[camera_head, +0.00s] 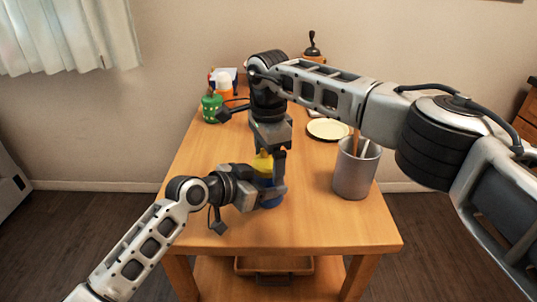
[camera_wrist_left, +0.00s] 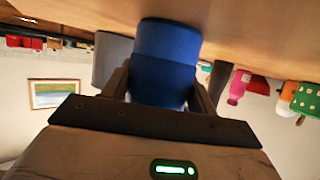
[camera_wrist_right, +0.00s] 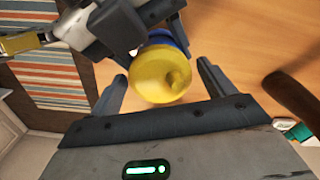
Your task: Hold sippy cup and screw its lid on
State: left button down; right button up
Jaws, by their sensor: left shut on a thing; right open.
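The blue sippy cup (camera_head: 271,200) stands on the wooden table (camera_head: 310,220) near its front middle. My left gripper (camera_head: 270,192) is shut on the cup's body from the left; the left wrist view shows the blue cup (camera_wrist_left: 165,62) between its fingers. A yellow lid (camera_head: 263,163) with a spout sits on top of the cup; whether it is threaded on cannot be told. My right gripper (camera_head: 270,155) points down over the lid. In the right wrist view its open fingers stand on both sides of the yellow lid (camera_wrist_right: 162,75), with gaps visible.
A grey metal canister (camera_head: 355,172) with utensils stands right of the cup. A pale plate (camera_head: 328,129) lies behind it. A green patterned container (camera_head: 212,108) and several bottles stand at the back left. The table's front right is clear.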

jog(key=c, duration=1)
jog(key=m, duration=0.6)
jog(key=shift+m, duration=0.4)
jog(key=o, duration=1.1)
jog(key=shift+r, duration=2.3)
jog(key=shift+c, duration=0.5)
